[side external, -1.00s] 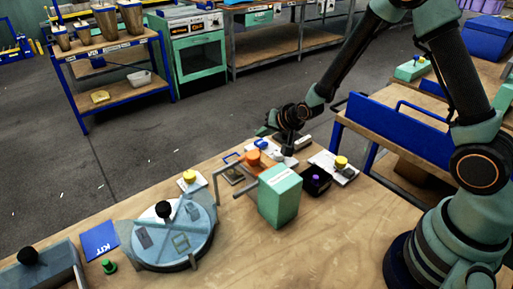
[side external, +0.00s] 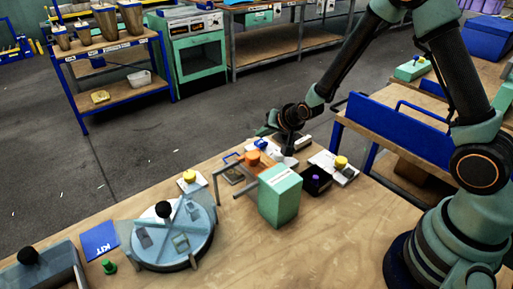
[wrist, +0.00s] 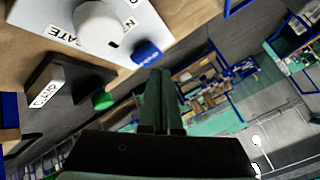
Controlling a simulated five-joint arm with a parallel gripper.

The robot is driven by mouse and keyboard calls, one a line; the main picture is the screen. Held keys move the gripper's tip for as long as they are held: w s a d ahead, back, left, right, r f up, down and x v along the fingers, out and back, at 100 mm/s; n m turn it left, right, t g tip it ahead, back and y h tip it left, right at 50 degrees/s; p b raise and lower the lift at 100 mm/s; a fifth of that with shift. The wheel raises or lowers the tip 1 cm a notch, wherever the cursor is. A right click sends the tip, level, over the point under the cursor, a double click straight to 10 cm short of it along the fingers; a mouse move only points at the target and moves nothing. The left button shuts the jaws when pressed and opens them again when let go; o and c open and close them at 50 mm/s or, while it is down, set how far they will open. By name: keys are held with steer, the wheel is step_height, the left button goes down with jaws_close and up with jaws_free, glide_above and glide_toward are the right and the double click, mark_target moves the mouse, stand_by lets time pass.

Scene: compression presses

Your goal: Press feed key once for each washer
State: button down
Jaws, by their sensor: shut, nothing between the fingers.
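My gripper (wrist: 158,75) is shut and empty in the wrist view, its two green fingers side by side. A blue key (wrist: 146,52) with a white marking I cannot read is just beyond and left of the fingertips. They look apart, but the depth is unclear. It also seems to show as a blue cap (side external: 261,144) in the side view, beside the dark end of my arm. A round table (side external: 205,245) with a black knob stands further left, with recesses in its top. I cannot make out any washer for certain.
A white plate (wrist: 60,15) with a white knob and a dark box with a green button (wrist: 103,100) are close to my fingers. A green box (side external: 279,195), a purple button (side external: 316,177) and yellow knobs (side external: 341,162) stand nearby.

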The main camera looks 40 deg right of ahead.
mark_target(263, 144)
steer(key=shift+f, duration=0.1)
stand_by(0.3)
steer(key=shift+a+f, duration=0.1)
steer(key=shift+f, duration=0.25)
steer(key=shift+f, duration=0.55)
stand_by(0.7)
steer(key=shift+r, duration=0.95)
steer(key=shift+r, duration=0.1)
steer(key=shift+r, duration=2.4)
steer(key=shift+r, duration=0.15)
stand_by(0.6)
